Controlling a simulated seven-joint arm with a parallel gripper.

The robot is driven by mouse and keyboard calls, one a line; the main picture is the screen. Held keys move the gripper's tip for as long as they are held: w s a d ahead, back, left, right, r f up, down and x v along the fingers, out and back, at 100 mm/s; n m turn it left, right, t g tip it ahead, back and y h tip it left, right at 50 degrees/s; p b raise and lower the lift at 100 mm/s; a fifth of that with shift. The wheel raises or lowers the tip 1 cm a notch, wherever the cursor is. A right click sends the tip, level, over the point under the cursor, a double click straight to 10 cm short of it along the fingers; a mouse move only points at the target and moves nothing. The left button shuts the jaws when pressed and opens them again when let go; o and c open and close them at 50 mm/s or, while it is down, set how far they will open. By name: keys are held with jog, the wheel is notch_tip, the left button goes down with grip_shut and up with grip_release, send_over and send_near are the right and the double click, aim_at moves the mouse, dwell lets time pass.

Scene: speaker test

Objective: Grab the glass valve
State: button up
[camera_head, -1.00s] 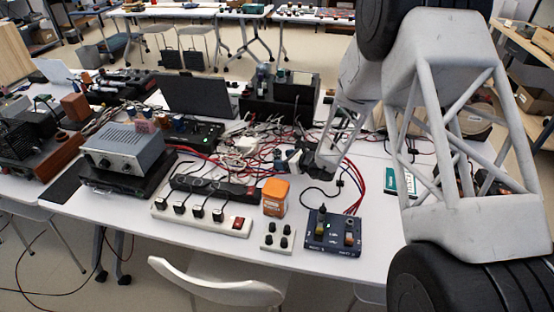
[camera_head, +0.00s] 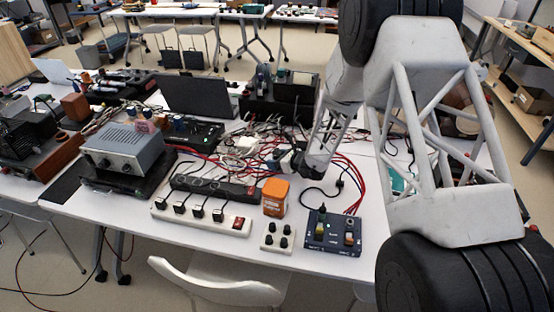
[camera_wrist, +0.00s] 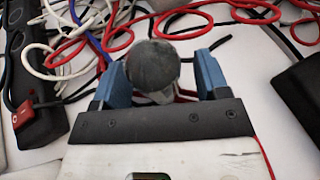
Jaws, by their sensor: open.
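My gripper (camera_wrist: 160,62) is open in the wrist view, its two blue fingers spread apart. A dark grey, rounded thing (camera_wrist: 153,66) shows between the fingers, with a paler piece under it. It might be the glass valve, but I cannot tell for sure. A gap shows on both sides of it. In the head view my gripper (camera_head: 288,161) is low over the cables on the white table, behind the orange box. The gripper hides what lies under it there, and I cannot make out a glass valve in that view.
Red, white and blue cables (camera_wrist: 80,40) lie tangled around the gripper. An orange box (camera_head: 276,197), a blue control box (camera_head: 333,240) and a power strip (camera_head: 180,221) stand near the front edge. A grey amplifier (camera_head: 123,150) stands at left. The white table (camera_head: 100,210) has little free room.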

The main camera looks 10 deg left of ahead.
aim_at(277, 148)
jog(key=shift+c, duration=0.3)
jog(key=c, duration=1)
jog(key=shift+o, duration=0.2)
jog(key=shift+r, duration=0.1)
jog(key=shift+r, duration=4.9)
